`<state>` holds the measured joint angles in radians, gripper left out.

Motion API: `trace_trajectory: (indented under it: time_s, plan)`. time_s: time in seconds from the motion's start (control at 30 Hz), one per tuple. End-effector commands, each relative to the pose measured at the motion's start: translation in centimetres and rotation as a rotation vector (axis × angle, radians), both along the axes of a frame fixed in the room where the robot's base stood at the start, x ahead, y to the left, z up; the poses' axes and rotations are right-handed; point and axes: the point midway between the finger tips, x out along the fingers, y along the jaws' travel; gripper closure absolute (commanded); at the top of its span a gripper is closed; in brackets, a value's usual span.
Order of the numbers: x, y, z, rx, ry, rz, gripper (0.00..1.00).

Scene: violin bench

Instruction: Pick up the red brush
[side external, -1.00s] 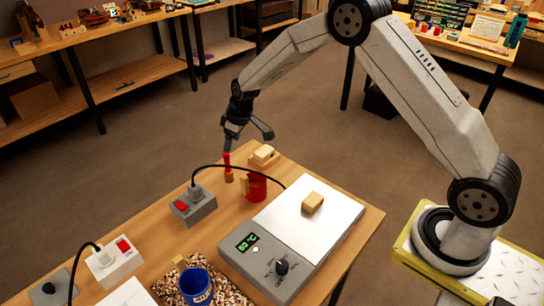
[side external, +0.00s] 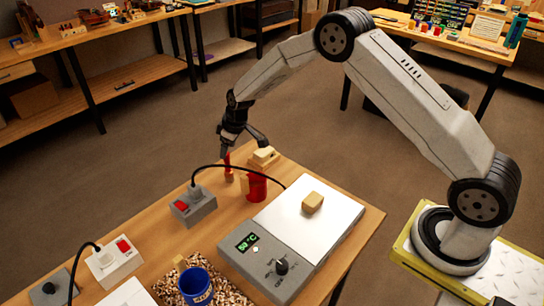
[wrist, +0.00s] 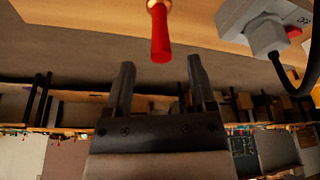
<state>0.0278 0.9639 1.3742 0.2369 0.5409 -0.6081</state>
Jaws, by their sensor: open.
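The red brush (side external: 228,168) stands upright near the far edge of the wooden bench, its red handle up and its wooden-coloured lower part on the bench. In the wrist view its red handle (wrist: 161,35) shows above the gap between my fingers, apart from them. My gripper (side external: 239,148) is open and empty. It is close above the brush, with one finger near the handle's top in the side view. Whether they touch there cannot be told; the wrist view (wrist: 157,75) shows a gap.
A red pot (side external: 256,187) and a light wooden block piece (side external: 264,157) stand just right of the brush. A grey switch box (side external: 194,206) with a black cable is in front. A hot plate (side external: 310,218) with a tan block and a blue cup (side external: 196,286) are nearer.

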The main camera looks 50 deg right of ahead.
Motion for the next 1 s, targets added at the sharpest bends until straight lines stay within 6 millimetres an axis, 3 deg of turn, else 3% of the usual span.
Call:
trace_trajectory:
  time_s: [0.6, 1.0]
  plan:
    - [1.2, 0.7, -4.6, -0.001, 0.001, 0.0, 0.28]
    - [1.3, 0.7, -4.9, -0.001, -0.001, -0.002, 0.28]
